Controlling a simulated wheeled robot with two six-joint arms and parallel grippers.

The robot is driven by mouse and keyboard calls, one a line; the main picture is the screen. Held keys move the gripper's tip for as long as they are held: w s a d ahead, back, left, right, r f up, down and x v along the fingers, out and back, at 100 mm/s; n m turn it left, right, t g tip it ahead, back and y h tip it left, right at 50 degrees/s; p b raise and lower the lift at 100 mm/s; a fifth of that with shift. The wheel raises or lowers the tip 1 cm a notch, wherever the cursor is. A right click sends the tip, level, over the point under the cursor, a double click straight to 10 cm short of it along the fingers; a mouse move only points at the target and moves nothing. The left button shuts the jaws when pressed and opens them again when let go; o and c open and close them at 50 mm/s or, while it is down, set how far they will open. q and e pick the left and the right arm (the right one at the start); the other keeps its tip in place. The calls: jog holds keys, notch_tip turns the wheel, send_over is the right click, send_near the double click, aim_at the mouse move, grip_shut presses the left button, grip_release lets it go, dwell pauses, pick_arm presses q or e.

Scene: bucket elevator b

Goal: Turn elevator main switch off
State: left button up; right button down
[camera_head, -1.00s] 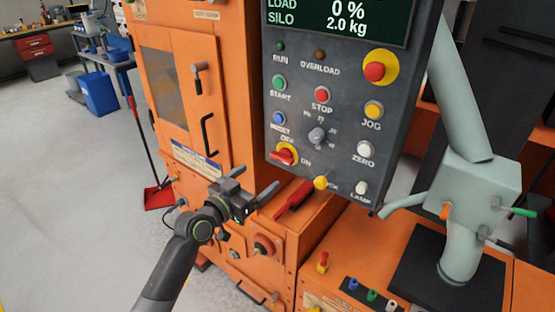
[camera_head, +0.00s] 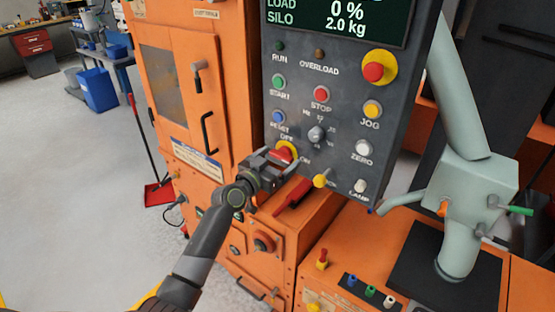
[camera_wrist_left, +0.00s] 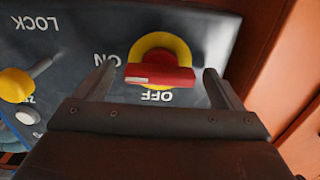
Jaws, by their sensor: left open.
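The main switch is a red rotary handle on a yellow disc, with OFF and ON labels, at the lower left of the dark control panel (camera_head: 340,110). In the head view the switch (camera_head: 287,150) is partly hidden by my left gripper (camera_head: 282,163). In the left wrist view the red handle (camera_wrist_left: 165,76) lies crosswise between the two open fingers (camera_wrist_left: 160,85), with a gap on each side. Its pale mark points toward the ON side. The picture is upside down there. My right gripper is not in view.
A yellow lock knob (camera_head: 320,181) sits right of the switch. A red-handled lever (camera_head: 292,196) is just below the panel. The orange cabinet (camera_head: 228,90) stands to the left, and a grey-green pipe unit (camera_head: 470,190) to the right.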

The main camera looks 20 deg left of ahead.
pick_arm(q)
jog(key=shift+c, duration=0.4)
jog(key=c, duration=0.9)
jog(key=shift+n, duration=0.3)
jog(key=n, duration=0.3)
jog(key=shift+n, duration=0.3)
jog(key=n+p, duration=0.1)
jog(key=n, duration=0.3)
jog(key=shift+n, duration=0.3)
jog(key=n+p, duration=0.1)
jog(key=n, duration=0.3)
jog(key=shift+n, duration=0.3)
jog(key=shift+n+p, duration=0.8)
jog(key=shift+n, duration=1.5)
